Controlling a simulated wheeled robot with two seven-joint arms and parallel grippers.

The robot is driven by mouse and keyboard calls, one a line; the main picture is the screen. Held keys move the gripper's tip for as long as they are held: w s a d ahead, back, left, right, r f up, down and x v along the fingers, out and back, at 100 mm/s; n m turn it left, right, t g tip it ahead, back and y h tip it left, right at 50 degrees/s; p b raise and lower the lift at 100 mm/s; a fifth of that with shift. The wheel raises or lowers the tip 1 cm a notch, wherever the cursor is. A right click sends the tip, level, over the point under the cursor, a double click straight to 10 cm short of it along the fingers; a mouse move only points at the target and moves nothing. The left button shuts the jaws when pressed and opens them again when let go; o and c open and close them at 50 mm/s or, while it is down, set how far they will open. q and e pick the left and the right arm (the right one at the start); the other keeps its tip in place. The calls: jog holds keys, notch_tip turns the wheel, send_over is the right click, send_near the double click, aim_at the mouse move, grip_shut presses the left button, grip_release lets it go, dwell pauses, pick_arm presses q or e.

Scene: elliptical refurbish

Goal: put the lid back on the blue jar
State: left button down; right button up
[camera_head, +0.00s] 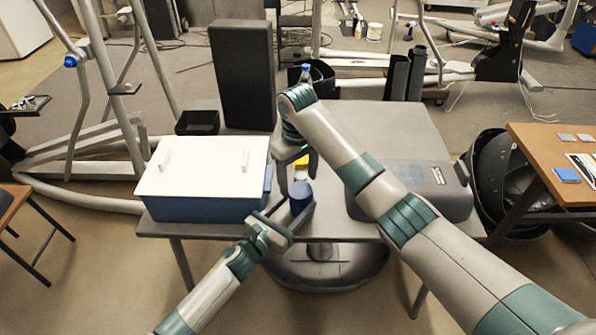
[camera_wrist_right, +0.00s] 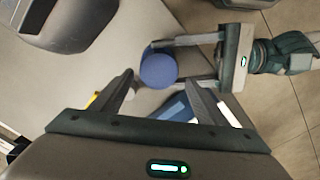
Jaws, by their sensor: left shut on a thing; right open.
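The blue jar (camera_head: 301,196) is at the front edge of the table, upright as far as I can see. My left gripper (camera_head: 287,210) is shut on it from the front left. In the right wrist view the jar (camera_wrist_right: 158,69) shows its round blue top between the left gripper's two fingers (camera_wrist_right: 160,64). I cannot tell whether that top is a lid, and no separate lid is clear. My right gripper (camera_head: 298,172) points down just behind and above the jar. Its fingers are open and empty, with the jar beyond their tips in the wrist view.
A blue box with a white top (camera_head: 205,178) stands left of the jar. A grey case (camera_head: 440,190) lies to the right, partly behind my right arm. Small yellow and whitish things sit behind the jar. A black upright block (camera_head: 242,75) stands at the back. The table's middle back (camera_head: 375,125) is clear.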

aim_at(300, 190)
jog(key=n, duration=0.1)
jog(key=r+n, duration=0.1)
jog(key=n, duration=0.2)
jog(key=shift+w+a+r+n, duration=0.1)
jog(key=shift+r+n, duration=0.15)
jog(key=shift+n, duration=0.05)
jog(key=n, duration=0.2)
jog(key=r+n, duration=0.1)
jog(key=n, duration=0.1)
jog(key=shift+a+r+n, duration=0.15)
jog(key=shift+n, duration=0.25)
jog(key=n, duration=0.2)
jog(key=r+n, duration=0.1)
jog(key=n, duration=0.1)
jog(key=shift+n, duration=0.4)
jog(key=n, duration=0.3)
jog(key=r+n, duration=0.1)
jog(key=n, duration=0.1)
jog(key=shift+s+h, duration=0.3)
jog(key=shift+h, duration=0.1)
jog(key=shift+f, duration=0.15)
jog(key=shift+w+d+f, duration=0.1)
jog(key=shift+d+f, duration=0.05)
jog(key=shift+f, duration=1.15)
jog(key=shift+d+f, duration=0.2)
jog(key=shift+f, duration=1.1)
jog(key=shift+w+d+f, duration=0.1)
jog(key=shift+d+f, duration=0.05)
jog(key=shift+f, duration=1.15)
jog(key=shift+c, duration=0.5)
